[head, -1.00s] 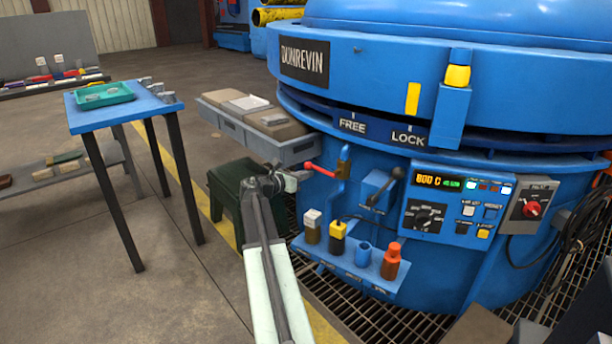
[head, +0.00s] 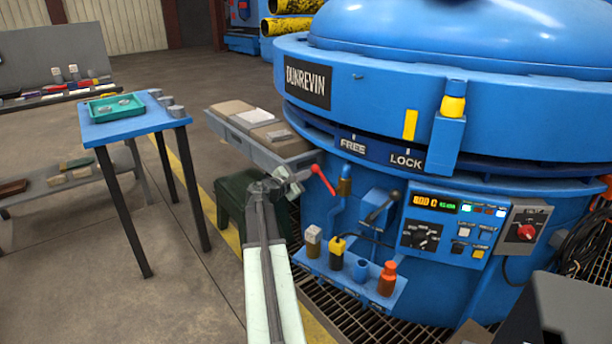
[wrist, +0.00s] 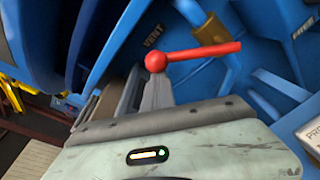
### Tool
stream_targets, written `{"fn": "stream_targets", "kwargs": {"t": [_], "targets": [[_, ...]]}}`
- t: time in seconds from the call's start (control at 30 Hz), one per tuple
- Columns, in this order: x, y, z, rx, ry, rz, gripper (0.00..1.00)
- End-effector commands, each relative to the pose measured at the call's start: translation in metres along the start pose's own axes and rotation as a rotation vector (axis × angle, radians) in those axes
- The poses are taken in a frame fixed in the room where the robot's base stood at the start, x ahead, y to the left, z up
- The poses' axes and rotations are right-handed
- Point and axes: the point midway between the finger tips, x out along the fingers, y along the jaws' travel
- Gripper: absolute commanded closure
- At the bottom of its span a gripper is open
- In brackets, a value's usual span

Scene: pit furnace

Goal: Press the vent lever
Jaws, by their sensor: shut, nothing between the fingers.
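The vent lever is a red handle with a ball end (head: 323,180), mounted by a brass fitting on the furnace's blue pipe. In the head view it slants up and left, ball uppermost. In the wrist view the lever (wrist: 203,51) runs right from its ball, beside the word VENT. My gripper (head: 302,178) is shut and empty, just left of the lever. In the wrist view the grey fingers of my gripper (wrist: 157,92) end right at the ball. I cannot tell whether they touch it.
A dark-handled lever (head: 382,207) and control panel (head: 444,225) are right of the vent lever. A blue shelf (head: 350,278) with several small containers is below. A grey tray (head: 262,145) sits close behind my gripper. A blue table (head: 135,122) stands left.

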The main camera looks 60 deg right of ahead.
Motion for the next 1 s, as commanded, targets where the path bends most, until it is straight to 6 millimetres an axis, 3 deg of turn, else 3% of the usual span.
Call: {"fn": "stream_targets", "kwargs": {"t": [0.1,0.5,0.8,1.0], "targets": [[0.0,-0.002,0.018,0.107,-0.006,0.013,1.0],[-0.003,-0.013,0.058,0.478,-0.014,0.073,1.0],[-0.007,-0.023,0.079,0.705,-0.013,0.111,1.0],[-0.008,-0.029,0.087,0.739,-0.013,0.116,1.0]]}}
